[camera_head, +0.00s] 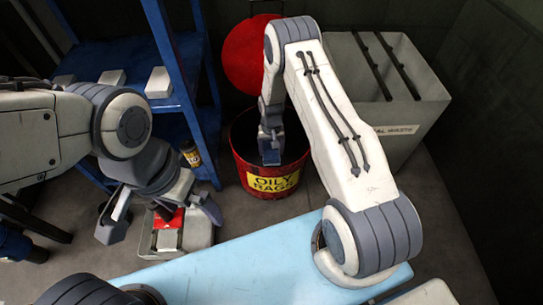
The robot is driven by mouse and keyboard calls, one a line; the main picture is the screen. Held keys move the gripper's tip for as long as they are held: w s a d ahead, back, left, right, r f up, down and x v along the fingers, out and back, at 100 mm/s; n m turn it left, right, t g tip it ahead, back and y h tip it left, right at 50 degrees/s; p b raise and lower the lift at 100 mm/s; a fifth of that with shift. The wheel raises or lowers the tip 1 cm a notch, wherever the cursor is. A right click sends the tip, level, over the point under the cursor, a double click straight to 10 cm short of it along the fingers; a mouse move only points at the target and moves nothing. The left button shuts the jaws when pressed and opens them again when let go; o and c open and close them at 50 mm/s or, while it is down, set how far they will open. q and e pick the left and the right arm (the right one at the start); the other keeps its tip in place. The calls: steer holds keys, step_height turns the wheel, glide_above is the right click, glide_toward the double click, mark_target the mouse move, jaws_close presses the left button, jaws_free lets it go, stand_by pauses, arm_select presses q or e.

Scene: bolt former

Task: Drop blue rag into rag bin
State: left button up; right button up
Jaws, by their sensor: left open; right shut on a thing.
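The red rag bin (237,160) stands on the floor in the middle of the head view, with a yellow "OILY RAGS" label on its front. Its round red lid (246,55) stands upright behind the opening. My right gripper (270,150) points down at the bin's mouth and is shut on a small blue thing, the blue rag (271,158). Only a small part of the rag shows, within the outline of the opening. I cannot tell how deep it hangs.
A blue shelf (175,60) with pale boxes stands at the back left. A large grey waste bin (405,125) with dark bars stands at the right. Bare floor shows beside the red bin.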

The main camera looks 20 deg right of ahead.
mark_target(271, 152)
step_height(271, 152, down, 6)
steer(key=b, duration=0.2)
steer(key=shift+b, duration=0.35)
steer(key=shift+f+b, duration=0.35)
steer(key=shift+f, duration=0.2)
steer(key=o, duration=1.2)
steer(key=shift+c, duration=0.2)
steer(key=shift+r, duration=0.1)
step_height(271, 152, up, 13)
steer(key=p, duration=0.7)
